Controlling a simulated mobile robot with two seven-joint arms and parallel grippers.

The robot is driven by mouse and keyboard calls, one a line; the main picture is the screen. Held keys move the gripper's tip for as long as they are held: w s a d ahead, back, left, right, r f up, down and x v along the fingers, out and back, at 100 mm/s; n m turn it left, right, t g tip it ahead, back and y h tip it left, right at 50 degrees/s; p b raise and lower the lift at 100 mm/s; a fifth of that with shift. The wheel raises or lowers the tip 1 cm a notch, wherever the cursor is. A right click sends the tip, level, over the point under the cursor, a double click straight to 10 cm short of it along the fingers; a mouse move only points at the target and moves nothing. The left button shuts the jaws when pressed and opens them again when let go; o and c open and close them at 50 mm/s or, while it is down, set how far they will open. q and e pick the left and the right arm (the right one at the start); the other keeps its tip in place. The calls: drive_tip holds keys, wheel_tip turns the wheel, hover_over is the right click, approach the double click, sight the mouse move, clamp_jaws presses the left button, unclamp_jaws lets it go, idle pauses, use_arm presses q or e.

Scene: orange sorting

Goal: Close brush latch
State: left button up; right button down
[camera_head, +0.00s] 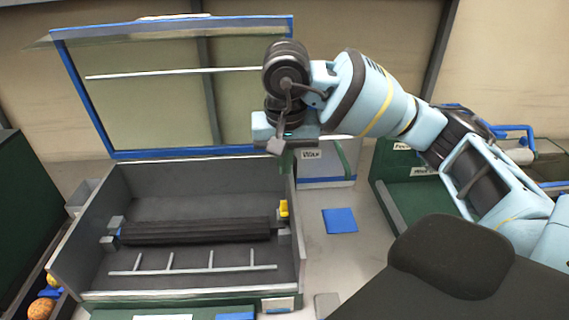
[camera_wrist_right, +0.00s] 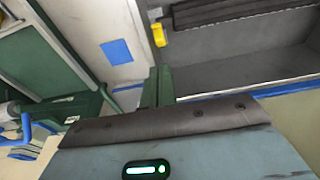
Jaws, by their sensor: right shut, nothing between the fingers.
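The black roller brush (camera_head: 195,231) lies across the inside of the open grey box (camera_head: 85,235). A small yellow latch (camera_head: 284,208) is at the brush's right end, by the box's right wall. It also shows in the right wrist view (camera_wrist_right: 158,36), with part of the brush (camera_wrist_right: 225,10). Whether the latch is fully open cannot be told. My right gripper (camera_head: 287,160) is above the box's back right corner, behind the latch and apart from it. Its green fingers (camera_wrist_right: 158,84) are shut and empty. My left gripper is not in view.
The box's clear lid with a blue frame (camera_head: 180,153) stands raised behind it, close to my right wrist. A metal rod with prongs (camera_head: 190,270) lies in front of the brush. A white box marked WAX (camera_head: 325,165) and a blue square (camera_head: 340,220) are to the right.

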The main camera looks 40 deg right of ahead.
sight(284, 201)
drive_tip(key=f, duration=0.5)
drive_tip(key=w+f, duration=0.1)
drive_tip(key=f, duration=0.1)
drive_tip(key=shift+d+f, duration=0.3)
drive_tip(key=shift+f, duration=0.05)
drive_tip(key=shift+s+a+f, duration=0.15)
drive_tip(key=shift+f, duration=0.15)
drive_tip(key=shift+s+a+r, duration=0.2)
drive_tip(key=shift+s+a, duration=0.1)
drive_tip(key=shift+s, duration=0.2)
drive_tip(key=shift+w+d+f, duration=0.15)
drive_tip(key=shift+w+d, duration=0.05)
drive_tip(key=shift+w, duration=0.1)
drive_tip(key=shift+w+d, duration=0.1)
drive_tip(key=shift+w, duration=0.05)
drive_tip(key=shift+w+d+r+b, duration=0.25)
drive_tip(key=shift+w+b, duration=0.05)
drive_tip(key=shift+w, duration=0.1)
